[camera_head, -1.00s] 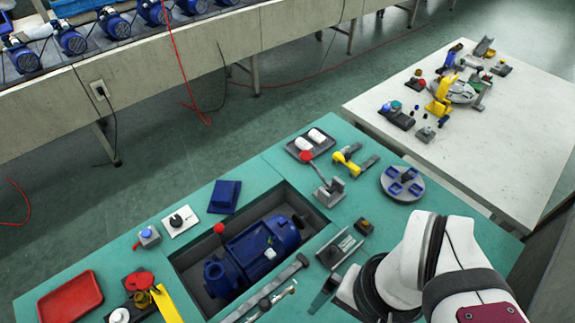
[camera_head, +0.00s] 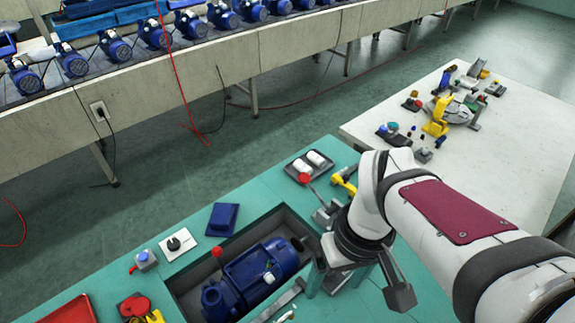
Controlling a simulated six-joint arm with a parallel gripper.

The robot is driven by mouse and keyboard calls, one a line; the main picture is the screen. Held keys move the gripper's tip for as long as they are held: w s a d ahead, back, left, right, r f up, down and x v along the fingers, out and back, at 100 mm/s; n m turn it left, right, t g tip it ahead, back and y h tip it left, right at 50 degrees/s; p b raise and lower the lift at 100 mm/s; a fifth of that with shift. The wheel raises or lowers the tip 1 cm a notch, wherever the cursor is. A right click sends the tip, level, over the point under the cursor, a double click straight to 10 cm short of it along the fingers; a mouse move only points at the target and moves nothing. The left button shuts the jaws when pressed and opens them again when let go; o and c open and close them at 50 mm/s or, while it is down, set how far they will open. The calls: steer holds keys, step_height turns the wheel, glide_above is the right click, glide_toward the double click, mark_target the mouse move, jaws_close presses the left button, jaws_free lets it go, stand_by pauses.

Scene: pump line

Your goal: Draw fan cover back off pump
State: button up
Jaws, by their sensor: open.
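The blue pump (camera_head: 252,278) lies in a recessed dark tray in the green bench, with a red-knobbed part at its far left edge. Its fan cover (camera_head: 296,244) appears to be the dark round end at the upper right of the motor; its outline is small and hard to make out. My gripper (camera_head: 357,290) is open and points down at the right of the tray, beside the pump's fan end and apart from it. One finger is near the tray's right edge, the other farther right. Nothing shows between the fingers.
A red-handled lever (camera_head: 306,180) and a yellow tool (camera_head: 342,182) lie behind my gripper. A tray with white cylinders (camera_head: 310,163) is at the back.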

steer(key=w+a+f+n, duration=0.2)
steer(key=w+f+n, duration=0.1)
steer(key=w+n, duration=0.4)
steer(key=n+h, duration=0.1)
steer(key=n, duration=1.5)
glide_above(281, 244)
step_height(281, 244, down, 11)
steer(key=shift+s+d+f, duration=0.1)
steer(key=shift+f, duration=2.75)
steer(key=shift+f, duration=0.15)
steer(key=shift+f, duration=0.75)
